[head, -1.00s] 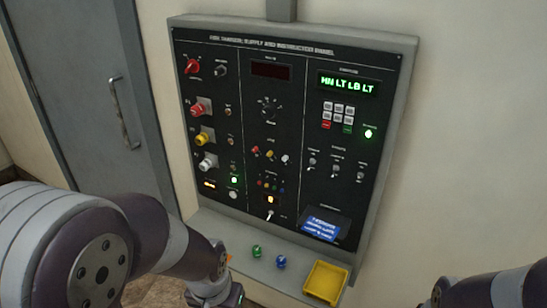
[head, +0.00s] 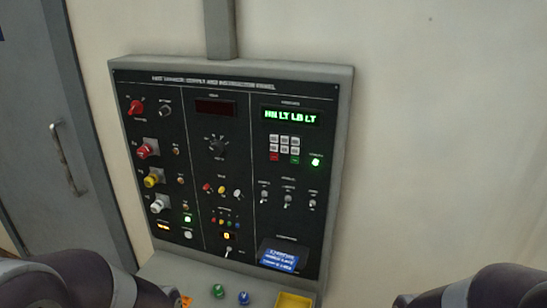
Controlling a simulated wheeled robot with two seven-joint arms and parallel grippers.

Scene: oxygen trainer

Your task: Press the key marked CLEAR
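The wall panel (head: 150,215) is black in a grey frame and has a small keypad (head: 284,146) at its upper right. The keypad has rows of white keys, with a red key (head: 274,157) at the lower left and a green key (head: 294,160) at the lower right. The key markings are too small to read, so I cannot tell which is CLEAR. A display (head: 291,116) above the keypad shows green letters. My arms enter at the bottom left and bottom right. Both grippers are outside the view, and neither arm covers the keypad.
Knobs, coloured valves and toggle switches fill the rest of the panel. A lit green lamp (head: 315,162) is right of the keypad. A shelf below carries a green ball (head: 218,291), a blue ball (head: 243,298) and a yellow tray (head: 293,300). A grey door (head: 60,90) stands left.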

